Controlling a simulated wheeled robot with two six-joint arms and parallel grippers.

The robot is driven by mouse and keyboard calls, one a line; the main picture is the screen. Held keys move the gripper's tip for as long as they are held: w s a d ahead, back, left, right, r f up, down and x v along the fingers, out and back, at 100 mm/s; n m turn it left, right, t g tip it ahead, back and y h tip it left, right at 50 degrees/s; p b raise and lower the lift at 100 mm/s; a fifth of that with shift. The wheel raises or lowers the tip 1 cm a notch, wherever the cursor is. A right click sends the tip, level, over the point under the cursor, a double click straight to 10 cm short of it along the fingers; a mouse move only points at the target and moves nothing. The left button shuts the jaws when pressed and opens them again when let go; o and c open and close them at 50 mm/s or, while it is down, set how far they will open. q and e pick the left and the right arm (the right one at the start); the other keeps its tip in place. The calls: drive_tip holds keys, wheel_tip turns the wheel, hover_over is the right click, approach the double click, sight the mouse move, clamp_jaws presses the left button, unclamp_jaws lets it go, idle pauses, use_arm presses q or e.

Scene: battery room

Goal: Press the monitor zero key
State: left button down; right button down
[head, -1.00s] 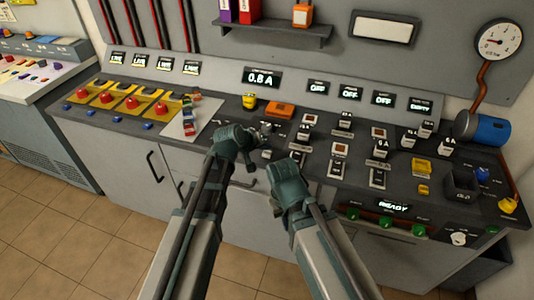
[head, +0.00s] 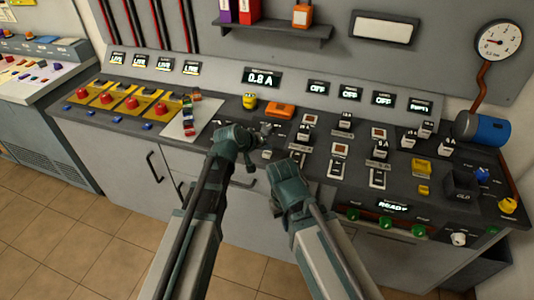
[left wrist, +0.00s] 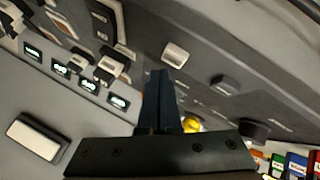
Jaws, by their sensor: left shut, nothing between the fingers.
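My left gripper (head: 262,132) is shut and empty, low over the middle of the console top. In the left wrist view its closed fingers (left wrist: 160,78) end just short of a pale key (left wrist: 175,55) set in the dark panel. A gap shows between tips and key in that view; contact cannot be told. A grey key (left wrist: 226,85) and a dark knob (left wrist: 255,129) lie to the right. No key's label is legible, so which is the zero key cannot be told. The monitor display (head: 262,78) reads 0.8 A. My right gripper (head: 290,172) is near the front edge; its fingers are unclear.
Several red buttons on yellow plates (head: 107,98) and a light card with small coloured blocks (head: 178,127) are left of my left gripper. Several switches and black-and-white blocks crowd the right side. A yellow object (head: 249,101) and an orange block (head: 280,110) stand behind the gripper.

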sight(266, 155)
use_arm(q)
drive_tip(key=shift+f, duration=0.15)
idle(0.4)
drive_tip(key=shift+f+b, duration=0.3)
drive_tip(key=shift+b, duration=0.15)
drive_tip(key=shift+f+b, duration=0.4)
drive_tip(key=shift+b, duration=0.05)
idle(0.5)
drive_tip(key=shift+r, duration=0.1)
drive_tip(key=shift+r+p, duration=0.8)
drive_tip(key=shift+p, duration=0.1)
wheel_tip(266, 155, up, 5)
drive_tip(key=p, duration=0.5)
